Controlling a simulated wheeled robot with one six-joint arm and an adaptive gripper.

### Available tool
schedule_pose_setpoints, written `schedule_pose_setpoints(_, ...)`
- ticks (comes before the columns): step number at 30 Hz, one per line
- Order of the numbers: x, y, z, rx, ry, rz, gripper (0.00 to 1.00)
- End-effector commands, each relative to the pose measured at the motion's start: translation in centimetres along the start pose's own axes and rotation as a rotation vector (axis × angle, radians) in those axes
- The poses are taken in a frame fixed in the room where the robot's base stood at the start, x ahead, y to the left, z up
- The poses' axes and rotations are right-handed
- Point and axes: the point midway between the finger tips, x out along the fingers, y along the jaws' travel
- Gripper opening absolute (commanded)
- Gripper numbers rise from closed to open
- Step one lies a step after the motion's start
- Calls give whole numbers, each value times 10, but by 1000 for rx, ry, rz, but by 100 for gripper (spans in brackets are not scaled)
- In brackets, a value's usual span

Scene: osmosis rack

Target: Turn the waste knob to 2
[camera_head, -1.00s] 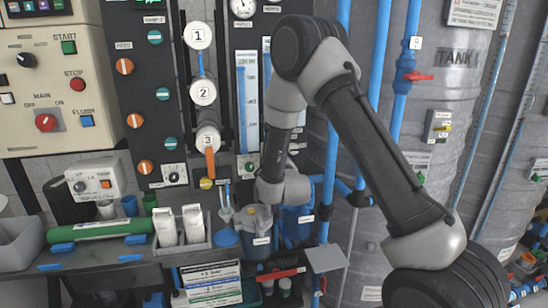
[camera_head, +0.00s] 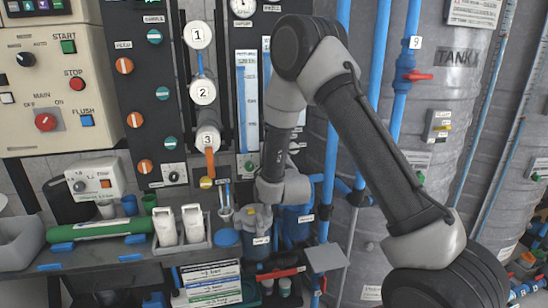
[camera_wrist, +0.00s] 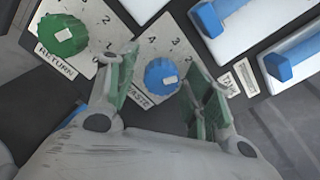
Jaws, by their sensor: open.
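In the wrist view the waste knob (camera_wrist: 162,77) is a blue round knob with a white mark, on a white dial plate partly labelled WASTE. I cannot tell which number the white mark points to. My gripper (camera_wrist: 160,88) is open, one green-padded finger on the left of the knob and one on the right, with gaps showing on both sides. In the head view my arm hides the fingertips and the waste knob.
A green return knob (camera_wrist: 62,36) is left of my left finger. Blue-handled parts on white plates (camera_wrist: 220,12) lie to the upper right. In the head view vertical blue pipes (camera_head: 334,120) and a grey tank (camera_head: 455,110) stand close right of my wrist.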

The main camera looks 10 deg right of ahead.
Motion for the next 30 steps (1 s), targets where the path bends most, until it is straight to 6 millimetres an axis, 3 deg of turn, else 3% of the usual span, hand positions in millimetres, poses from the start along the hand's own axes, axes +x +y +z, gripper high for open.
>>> schedule_pose_setpoints(5, -4, 0, 1, 0, -2, 0, 51)
schedule_pose_setpoints(8, -16, 1, 1, 0, -1, 2, 51)
schedule_pose_setpoints(21, -105, 1, 0, -1, 0, 3, 51)
schedule_pose_setpoints(30, -120, 0, 0, 0, 0, 0, 51)
